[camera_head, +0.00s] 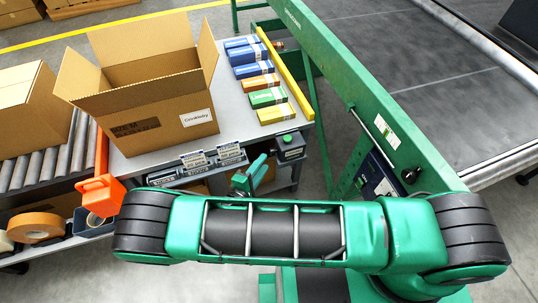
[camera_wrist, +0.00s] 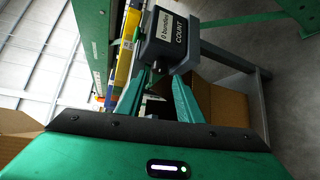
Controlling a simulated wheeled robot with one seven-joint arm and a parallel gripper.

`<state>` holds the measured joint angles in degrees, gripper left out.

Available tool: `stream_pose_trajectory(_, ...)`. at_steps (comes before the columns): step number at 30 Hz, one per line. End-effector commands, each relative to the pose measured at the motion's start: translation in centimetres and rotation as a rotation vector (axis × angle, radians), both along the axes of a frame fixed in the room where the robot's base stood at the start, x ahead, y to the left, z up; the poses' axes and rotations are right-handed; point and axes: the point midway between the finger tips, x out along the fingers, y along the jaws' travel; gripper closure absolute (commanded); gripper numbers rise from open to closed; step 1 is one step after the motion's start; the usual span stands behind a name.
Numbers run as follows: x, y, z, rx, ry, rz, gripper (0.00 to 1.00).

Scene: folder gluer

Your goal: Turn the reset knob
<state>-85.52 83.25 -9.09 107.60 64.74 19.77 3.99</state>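A small dark counter box (camera_head: 291,146) hangs at the right front corner of the packing table. In the wrist view the counter box (camera_wrist: 168,42) shows a label reading "0 bundles COUNT". A small dark part (camera_wrist: 157,68) shows at its lower edge; I cannot tell if it is the reset knob. A black round knob (camera_head: 410,175) sits on the green machine frame. My gripper (camera_head: 258,165) is in front of the table, left of the counter box. In the wrist view my gripper (camera_wrist: 160,77) is open and empty, its fingertips close to the box.
An open carton (camera_head: 150,90) and several small coloured boxes (camera_head: 256,68) stand on the packing table (camera_head: 236,120). An orange part (camera_head: 100,194) is at its left front. The green machine frame (camera_head: 375,110) and a dark belt (camera_head: 430,90) lie right.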

Motion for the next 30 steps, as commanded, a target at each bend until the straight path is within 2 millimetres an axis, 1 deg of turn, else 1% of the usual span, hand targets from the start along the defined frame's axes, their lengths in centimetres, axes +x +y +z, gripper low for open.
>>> stream_pose_trajectory(3,1.9,-1.2,-0.4,-0.001,-0.001,-0.003,0.67)
stream_pose_trajectory(10,4.4,-2.6,-1.1,0.000,0.000,-0.001,0.67)
stream_pose_trajectory(15,5.3,-3.1,-1.2,0.000,0.000,0.000,0.67)
stream_pose_trajectory(23,5.4,-3.1,-1.3,0.000,0.000,0.000,0.67)
stream_pose_trajectory(24,5.4,-3.1,-1.3,0.000,0.001,0.000,0.70)
stream_pose_trajectory(26,5.4,-3.1,-1.3,0.000,0.001,0.000,0.84)
stream_pose_trajectory(27,5.3,-3.1,-1.3,0.000,0.001,0.000,0.94)
stream_pose_trajectory(28,5.3,-3.1,-1.3,0.000,0.001,0.000,0.96)
stream_pose_trajectory(30,5.3,-3.1,-1.3,0.000,0.001,0.000,0.96)
